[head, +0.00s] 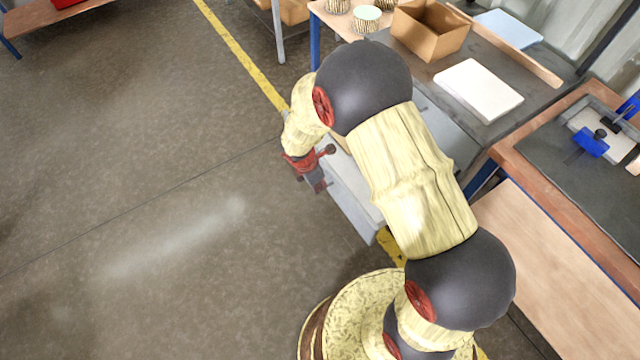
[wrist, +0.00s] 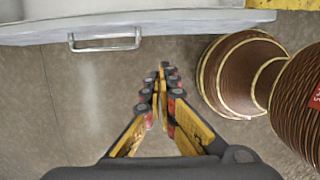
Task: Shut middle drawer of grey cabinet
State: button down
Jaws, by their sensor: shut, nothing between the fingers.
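The grey cabinet (head: 445,128) stands under the dark-topped table, mostly hidden behind my arm. A light grey drawer (head: 352,203) sticks out from it, partly covered by my arm; I cannot tell from these views which level it is. In the wrist view the drawer's front (wrist: 190,20) runs across the top, with a metal bar handle (wrist: 105,41) at upper left. My gripper (head: 320,186) is by the drawer's outer side in the head view. In the wrist view my gripper (wrist: 163,75) is shut and empty, its tips below and right of the handle, apart from it.
A cardboard box (head: 430,30), a white block (head: 478,91) and pleated filter cartridges (head: 366,20) are on the tables above. A workbench (head: 580,150) with a blue clamp stands at right. The floor (head: 140,180) at left is clear.

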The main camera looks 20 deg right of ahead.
jog(key=w+d+f+b, duration=0.1)
jog(key=d+f+b, duration=0.2)
jog(key=d+f, duration=0.2)
jog(key=shift+w+d+f, duration=0.15)
jog(key=shift+w+f, duration=0.25)
jog(key=shift+f, duration=0.3)
jog(key=shift+d, duration=0.1)
jog(key=w+d+p, duration=0.3)
jog(key=d+p, duration=0.1)
jog(key=d, duration=0.7)
jog(key=w+d+p, duration=0.4)
jog(key=d+p, duration=0.1)
jog(key=d, duration=0.7)
jog(key=w+d+p, duration=0.4)
jog(key=d, duration=0.8)
jog(key=shift+w, duration=0.25)
